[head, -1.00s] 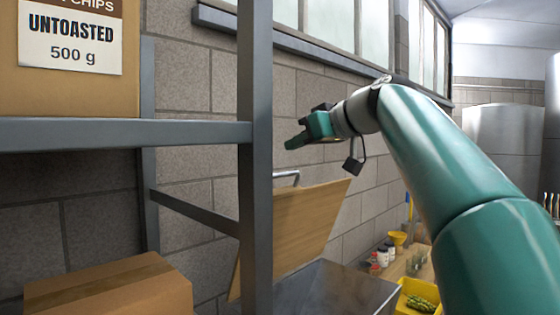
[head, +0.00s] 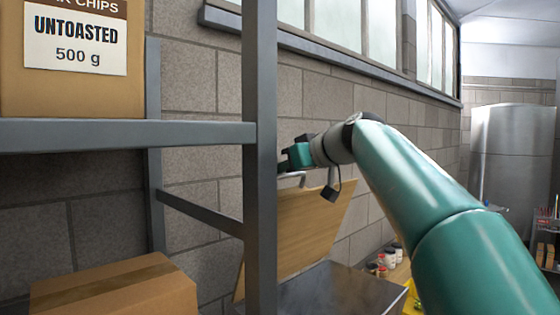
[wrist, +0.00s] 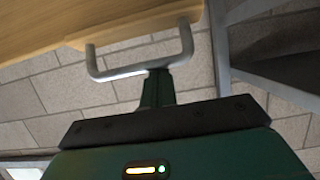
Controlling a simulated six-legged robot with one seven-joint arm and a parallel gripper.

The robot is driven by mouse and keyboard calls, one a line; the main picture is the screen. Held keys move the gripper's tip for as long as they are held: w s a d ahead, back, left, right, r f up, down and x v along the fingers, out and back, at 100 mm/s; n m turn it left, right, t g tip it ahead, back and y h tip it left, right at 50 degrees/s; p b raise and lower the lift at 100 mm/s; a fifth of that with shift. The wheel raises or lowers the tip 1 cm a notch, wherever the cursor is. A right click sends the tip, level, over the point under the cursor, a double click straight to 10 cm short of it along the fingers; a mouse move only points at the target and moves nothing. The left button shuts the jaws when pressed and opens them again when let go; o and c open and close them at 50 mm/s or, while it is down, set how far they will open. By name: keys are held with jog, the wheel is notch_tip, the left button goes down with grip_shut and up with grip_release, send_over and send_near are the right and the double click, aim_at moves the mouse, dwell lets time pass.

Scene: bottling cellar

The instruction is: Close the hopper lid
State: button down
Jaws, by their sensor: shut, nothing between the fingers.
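The hopper lid (head: 310,220) is a wooden panel standing raised and tilted in the head view, partly hidden by the shelf post. The grey metal hopper (head: 340,288) lies below it. The lid has a metal bar handle, which shows in the wrist view (wrist: 125,73) with the lid's wooden edge (wrist: 140,22) above it. My gripper (head: 284,160) is at the lid's top edge by the handle, its tip partly behind the post. In the wrist view my shut fingers (wrist: 157,88) reach up to the handle bar; whether they touch it I cannot tell.
A grey shelf rack (head: 258,160) stands close on the left, with a labelled box (head: 75,90) above and a cardboard box (head: 115,288) below. A block wall (head: 320,95) runs behind the lid. Small jars (head: 390,258) stand beyond the hopper.

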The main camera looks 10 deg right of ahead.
jog(key=shift+s+d, duration=0.1)
jog(key=shift+s, duration=0.25)
jog(key=shift+d+f, duration=0.1)
